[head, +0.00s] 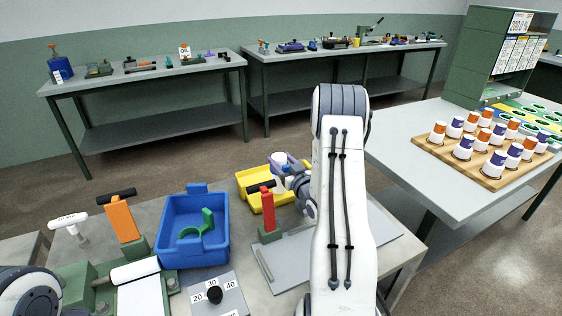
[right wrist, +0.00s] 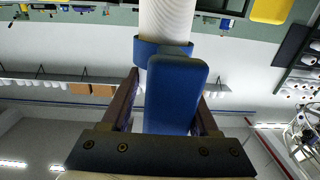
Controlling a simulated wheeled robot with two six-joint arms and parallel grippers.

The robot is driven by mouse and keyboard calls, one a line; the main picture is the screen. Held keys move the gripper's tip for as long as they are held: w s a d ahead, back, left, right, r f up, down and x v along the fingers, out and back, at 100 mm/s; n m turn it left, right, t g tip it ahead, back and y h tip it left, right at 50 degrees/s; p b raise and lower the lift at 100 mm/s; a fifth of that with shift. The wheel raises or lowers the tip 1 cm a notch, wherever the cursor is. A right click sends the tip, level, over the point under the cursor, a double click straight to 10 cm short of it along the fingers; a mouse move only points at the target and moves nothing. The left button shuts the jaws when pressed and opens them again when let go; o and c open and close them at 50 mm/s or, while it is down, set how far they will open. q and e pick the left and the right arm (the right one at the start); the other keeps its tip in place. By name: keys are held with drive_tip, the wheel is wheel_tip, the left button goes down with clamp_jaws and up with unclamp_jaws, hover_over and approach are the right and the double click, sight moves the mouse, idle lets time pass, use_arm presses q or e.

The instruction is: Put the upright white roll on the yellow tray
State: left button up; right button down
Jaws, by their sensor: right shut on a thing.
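The white roll (head: 280,158) shows only its top end in the head view, beside the far part of the yellow tray (head: 249,179). In the right wrist view the white ribbed roll (right wrist: 167,20) has a blue collar and a blue block (right wrist: 175,95) attached. My right gripper (head: 290,172) is shut on the blue block, which lies between its two fingers (right wrist: 165,105). Its arm hides the area right of the tray. I cannot tell whether the roll touches the tray. My left gripper is out of view.
A red upright lever (head: 268,211) with a black crossbar stands before the yellow tray. A blue bin (head: 192,255) holding a green part sits to the left. An orange lever (head: 121,219) stands farther left.

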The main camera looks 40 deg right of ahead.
drive_tip(key=shift+f, duration=0.1)
drive_tip(key=shift+c, duration=0.7)
unclamp_jaws()
drive_tip(key=b+v, duration=0.2)
drive_tip(key=v, duration=1)
